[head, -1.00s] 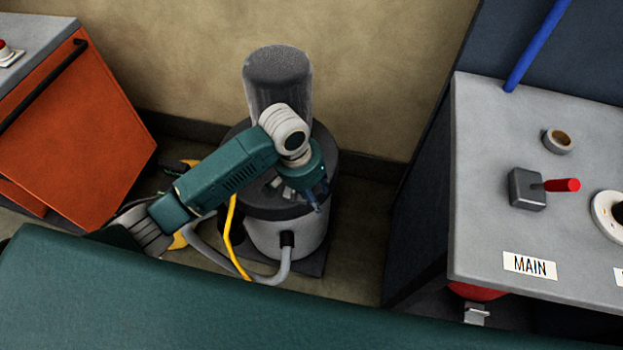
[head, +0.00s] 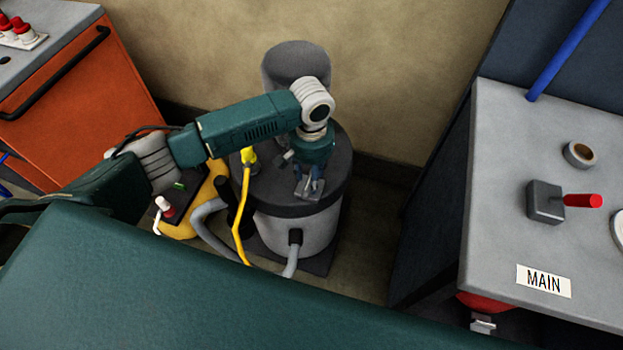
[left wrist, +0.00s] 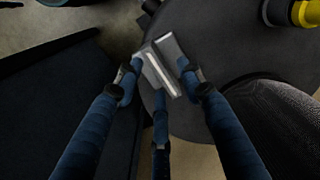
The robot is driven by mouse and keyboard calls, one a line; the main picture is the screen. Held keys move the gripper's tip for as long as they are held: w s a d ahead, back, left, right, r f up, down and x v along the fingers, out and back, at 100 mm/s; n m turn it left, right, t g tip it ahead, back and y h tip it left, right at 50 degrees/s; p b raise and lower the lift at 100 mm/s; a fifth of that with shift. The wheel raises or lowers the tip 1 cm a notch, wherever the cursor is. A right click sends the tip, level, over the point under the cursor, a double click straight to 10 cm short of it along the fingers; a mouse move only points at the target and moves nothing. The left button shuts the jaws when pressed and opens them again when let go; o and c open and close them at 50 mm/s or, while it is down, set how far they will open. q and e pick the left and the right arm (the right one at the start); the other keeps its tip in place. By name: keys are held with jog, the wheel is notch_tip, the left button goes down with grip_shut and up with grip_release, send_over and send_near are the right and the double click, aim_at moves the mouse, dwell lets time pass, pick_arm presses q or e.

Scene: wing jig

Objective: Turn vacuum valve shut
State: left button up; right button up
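My left gripper (head: 311,182) reaches down over the dark round lid (head: 268,195) of a grey drum-shaped unit (head: 292,228). Small grey metal pieces (head: 308,194) lie at its fingertips. In the left wrist view, the blue fingers of the gripper (left wrist: 160,78) stand around flat grey pieces (left wrist: 160,68), one with a bright edge, above the lid (left wrist: 215,70). I cannot tell whether these are a valve handle or finger pads, or whether the fingers press on anything. No part is clearly marked as the vacuum valve. My right gripper is out of view.
A grey cylinder (head: 296,62) stands behind the lid. A yellow hose (head: 243,210) and grey hose (head: 210,228) run left of the drum, by a yellow unit (head: 208,200). An orange cabinet (head: 95,105) stands left. A grey bench (head: 500,200) at right carries a red-handled lever (head: 547,202) labelled MAIN.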

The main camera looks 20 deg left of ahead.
pick_arm(q)
jog(key=shift+f, duration=1.15)
grip_shut()
